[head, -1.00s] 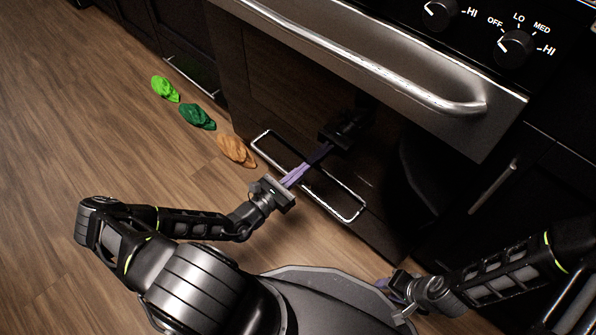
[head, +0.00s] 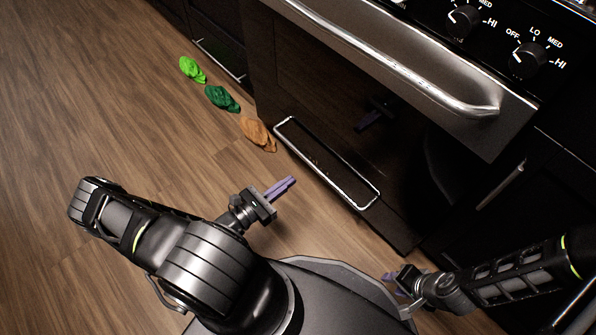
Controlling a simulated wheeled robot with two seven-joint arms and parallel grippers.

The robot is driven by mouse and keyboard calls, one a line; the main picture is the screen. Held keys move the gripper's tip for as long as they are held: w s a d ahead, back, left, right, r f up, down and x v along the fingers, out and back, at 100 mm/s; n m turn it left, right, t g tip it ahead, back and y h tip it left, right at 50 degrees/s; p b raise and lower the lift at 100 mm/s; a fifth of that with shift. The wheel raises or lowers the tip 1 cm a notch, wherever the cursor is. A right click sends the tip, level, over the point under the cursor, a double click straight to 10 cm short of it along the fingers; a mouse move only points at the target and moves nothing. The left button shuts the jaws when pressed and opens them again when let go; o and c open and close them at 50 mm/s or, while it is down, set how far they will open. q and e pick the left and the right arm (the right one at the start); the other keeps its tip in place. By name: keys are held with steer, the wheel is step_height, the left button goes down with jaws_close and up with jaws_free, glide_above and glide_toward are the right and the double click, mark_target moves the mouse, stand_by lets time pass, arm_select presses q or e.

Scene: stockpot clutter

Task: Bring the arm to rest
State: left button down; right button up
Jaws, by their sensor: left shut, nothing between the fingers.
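My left gripper (head: 281,187) has purple fingers that are shut with nothing between them. It hangs over the wood floor in front of the oven, apart from the drawer handle. My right gripper (head: 393,281) is low at the right, beside my base. Its purple fingers are partly hidden and small, so I cannot tell whether they are open.
Light green (head: 192,70), dark green (head: 222,99) and orange (head: 258,134) crumpled cloth-like things lie in a row on the floor (head: 120,120). The oven handle (head: 400,62) and lower drawer handle (head: 330,165) stick out ahead. Floor at the left is clear.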

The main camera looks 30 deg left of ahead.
arm_select(q)
steer(key=shift+s+a, duration=0.1)
steer(key=shift+s, duration=0.2)
stand_by(0.4)
